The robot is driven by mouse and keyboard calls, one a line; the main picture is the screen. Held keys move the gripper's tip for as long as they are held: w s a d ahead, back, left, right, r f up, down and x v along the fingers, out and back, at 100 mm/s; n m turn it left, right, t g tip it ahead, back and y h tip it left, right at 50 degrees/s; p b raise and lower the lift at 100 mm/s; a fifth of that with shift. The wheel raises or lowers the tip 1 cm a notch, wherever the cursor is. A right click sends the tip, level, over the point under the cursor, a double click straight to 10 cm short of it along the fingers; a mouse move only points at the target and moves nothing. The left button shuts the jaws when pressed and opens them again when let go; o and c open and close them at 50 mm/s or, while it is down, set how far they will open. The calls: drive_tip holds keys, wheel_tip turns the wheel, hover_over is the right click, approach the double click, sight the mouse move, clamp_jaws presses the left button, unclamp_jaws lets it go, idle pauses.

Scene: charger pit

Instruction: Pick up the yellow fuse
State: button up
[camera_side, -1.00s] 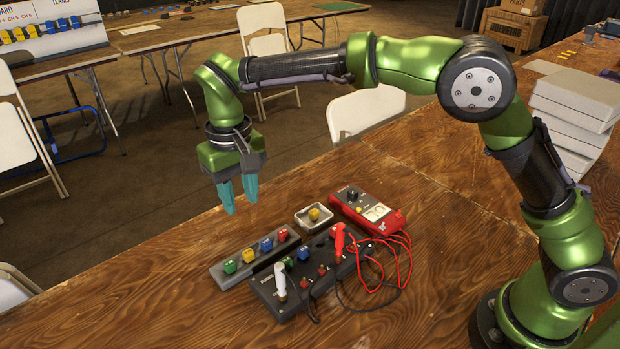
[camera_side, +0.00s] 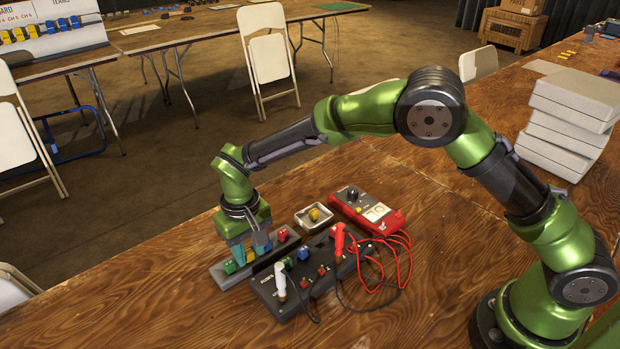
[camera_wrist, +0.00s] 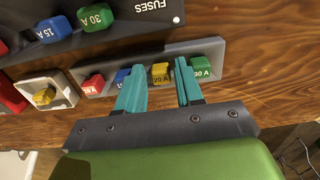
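The yellow fuse, marked 20 A in the wrist view (camera_wrist: 160,73), sits in the grey rack (camera_wrist: 222,50) between a blue fuse (camera_wrist: 122,77) and a green 30 A fuse (camera_wrist: 202,68). My gripper (camera_wrist: 158,76) is open, with its teal fingers on either side of the yellow fuse and a visible gap to it. In the side view my gripper (camera_side: 251,252) is low at the rack, and its fingers partly hide the fuses. A second yellow fuse (camera_side: 314,215) lies in a small light tray (camera_side: 303,224) behind the black fuse panel.
The black fuse panel (camera_side: 276,301) with fuses and a white and a red probe (camera_side: 338,240) lies just right of the rack. A red meter (camera_side: 366,212) with red and black leads lies behind it. Grey boxes (camera_side: 572,118) are stacked at right. Front left tabletop is clear.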

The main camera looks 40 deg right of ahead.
drive_tip(key=shift+f, duration=0.1)
drive_tip(key=shift+c, duration=0.3)
clamp_jaws()
